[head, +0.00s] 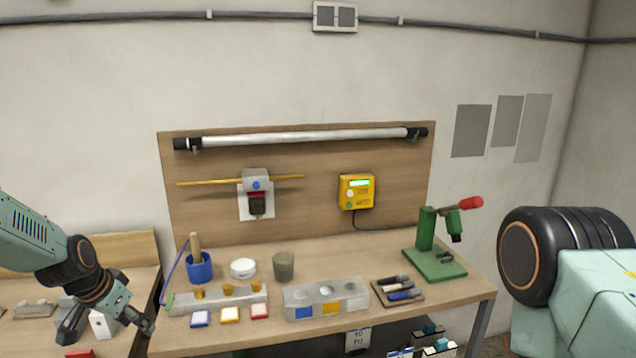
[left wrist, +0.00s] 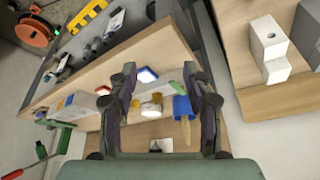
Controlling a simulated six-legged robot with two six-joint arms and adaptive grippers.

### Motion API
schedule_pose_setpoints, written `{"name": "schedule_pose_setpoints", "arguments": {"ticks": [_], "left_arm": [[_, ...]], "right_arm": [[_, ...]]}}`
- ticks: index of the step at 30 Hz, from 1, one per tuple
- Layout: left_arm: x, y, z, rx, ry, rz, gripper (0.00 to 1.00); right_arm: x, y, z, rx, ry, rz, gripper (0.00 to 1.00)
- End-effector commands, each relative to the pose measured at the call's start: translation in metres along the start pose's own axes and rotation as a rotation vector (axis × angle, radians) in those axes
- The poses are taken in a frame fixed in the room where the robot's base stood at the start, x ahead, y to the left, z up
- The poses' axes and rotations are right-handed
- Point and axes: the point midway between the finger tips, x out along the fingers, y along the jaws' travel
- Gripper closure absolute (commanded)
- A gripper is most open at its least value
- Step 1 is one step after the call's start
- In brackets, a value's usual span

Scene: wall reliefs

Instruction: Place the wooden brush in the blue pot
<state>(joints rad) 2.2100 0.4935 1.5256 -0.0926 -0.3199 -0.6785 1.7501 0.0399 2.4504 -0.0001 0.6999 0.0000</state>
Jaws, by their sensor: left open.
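The blue pot (head: 199,272) stands at the left end of the workbench in the head view. A light wooden handle (head: 195,244) rises upright out of it; its lower end is hidden, so I cannot tell whether it is the brush. The pot (left wrist: 182,107) and the wooden handle (left wrist: 186,132) also show in the left wrist view. My left gripper (head: 109,333) is open and empty, left of the pot and apart from it. Its spread fingers (left wrist: 166,84) frame the bench in the left wrist view. My right gripper is out of view.
A green press (head: 434,258) stands right. A thin blue rod leans left of the pot. A second table (head: 130,262) lies left.

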Motion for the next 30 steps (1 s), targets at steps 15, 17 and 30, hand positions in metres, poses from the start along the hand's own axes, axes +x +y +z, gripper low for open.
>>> {"name": "schedule_pose_setpoints", "arguments": {"ticks": [15, 17, 30], "left_arm": [[0.116, 0.135, 0.15, -0.389, 0.021, -0.06, 0.5], [0.128, 0.154, 0.182, -0.416, -0.002, -0.064, 0.5], [0.161, 0.262, 0.411, -0.371, -0.342, -0.053, 0.5]], "right_arm": [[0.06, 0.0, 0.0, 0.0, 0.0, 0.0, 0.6], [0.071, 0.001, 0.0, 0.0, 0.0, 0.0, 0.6], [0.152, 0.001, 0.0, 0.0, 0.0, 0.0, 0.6]]}}
